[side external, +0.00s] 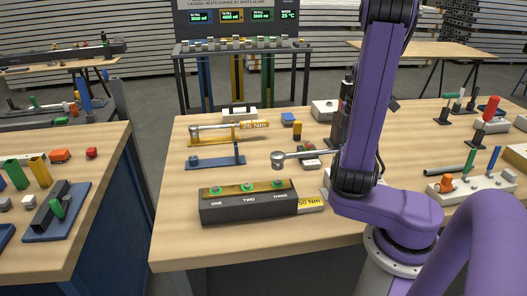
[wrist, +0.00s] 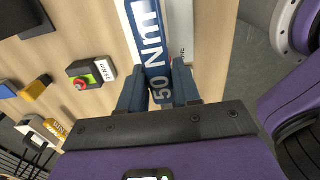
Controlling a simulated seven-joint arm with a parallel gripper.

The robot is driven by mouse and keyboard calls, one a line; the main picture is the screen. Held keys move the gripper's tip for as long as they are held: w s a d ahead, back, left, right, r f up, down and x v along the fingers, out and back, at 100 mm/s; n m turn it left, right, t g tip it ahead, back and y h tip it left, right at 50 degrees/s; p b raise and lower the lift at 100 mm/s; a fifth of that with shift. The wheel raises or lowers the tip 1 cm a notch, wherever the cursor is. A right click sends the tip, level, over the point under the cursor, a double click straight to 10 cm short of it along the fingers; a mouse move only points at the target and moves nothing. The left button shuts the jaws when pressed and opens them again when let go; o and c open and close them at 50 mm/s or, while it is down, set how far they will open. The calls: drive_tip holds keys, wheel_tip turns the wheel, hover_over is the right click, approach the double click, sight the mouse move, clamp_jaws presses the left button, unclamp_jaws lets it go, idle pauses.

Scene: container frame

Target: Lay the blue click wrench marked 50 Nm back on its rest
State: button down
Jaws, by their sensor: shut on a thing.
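The blue click wrench (wrist: 150,45) marked 50 Nm runs between my gripper's jaws in the wrist view. My gripper (wrist: 158,84) is shut on its blue handle. In the side view the wrench's round metal head and shaft (side external: 305,154) stick out to the left of my arm, roughly level; the handle and the fingertips are hidden behind my purple arm. A blue rest (side external: 215,161) with an upright post stands empty on the bench, left of the wrench head. I cannot tell the exact height of the wrench above the bench.
A yellow-marked 25 Nm wrench (side external: 240,127) lies on a yellow rest behind the blue one. A black box (side external: 248,206) with several green-ringed sockets and a 50 Nm tag (side external: 311,204) stands in front. A red-button box (wrist: 91,74) lies beside the wrench.

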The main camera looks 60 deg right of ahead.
drive_tip(key=w+d, duration=0.4)
drive_tip(key=w, duration=1)
drive_tip(key=w+a+f, duration=0.2)
drive_tip(key=w, duration=0.6)
drive_tip(key=w+a+f, duration=0.3)
drive_tip(key=w, duration=0.6)
drive_tip(key=shift+a, duration=0.3)
drive_tip(key=shift+f, duration=2)
idle(1.7)
